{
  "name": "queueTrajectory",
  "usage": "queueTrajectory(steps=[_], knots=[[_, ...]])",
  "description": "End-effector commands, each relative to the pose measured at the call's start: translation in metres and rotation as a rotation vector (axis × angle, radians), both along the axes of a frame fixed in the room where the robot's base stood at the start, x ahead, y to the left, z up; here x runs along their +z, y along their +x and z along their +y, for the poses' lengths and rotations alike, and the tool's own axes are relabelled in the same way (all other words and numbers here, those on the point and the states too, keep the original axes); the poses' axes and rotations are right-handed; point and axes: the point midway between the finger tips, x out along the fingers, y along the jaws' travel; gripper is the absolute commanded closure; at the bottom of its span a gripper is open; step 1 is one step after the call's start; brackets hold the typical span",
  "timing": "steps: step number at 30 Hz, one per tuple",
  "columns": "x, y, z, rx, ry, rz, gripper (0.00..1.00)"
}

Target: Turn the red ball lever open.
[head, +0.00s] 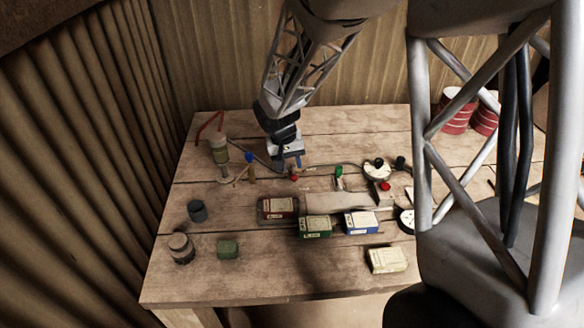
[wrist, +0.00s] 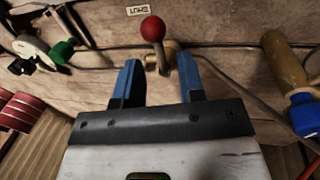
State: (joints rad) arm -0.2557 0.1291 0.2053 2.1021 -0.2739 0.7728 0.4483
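The red ball lever shows in the wrist view as a red ball (wrist: 153,28) on a short metal stem above a brass fitting. In the head view the red ball (head: 294,178) is small, near the middle of the table. In the head view my gripper (head: 290,164) is just above and behind the ball. Whether the fingers touch the lever cannot be told.
A green-handled valve (head: 339,172) and a gauge (head: 376,170) stand to the right. A blue-topped fitting (head: 250,160) stands to the left. Boxes, including a dark red one (head: 278,208), lie in front.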

Motion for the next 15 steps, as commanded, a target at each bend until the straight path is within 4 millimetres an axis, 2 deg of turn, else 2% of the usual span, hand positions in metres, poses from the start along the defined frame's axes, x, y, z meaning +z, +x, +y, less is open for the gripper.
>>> queueTrajectory(steps=[6, 15], knots=[[-0.017, 0.0, -0.004, 0.001, 0.0, 0.0, 0.64], [-0.021, 0.0, -0.004, 0.001, 0.0, 0.0, 0.64]])
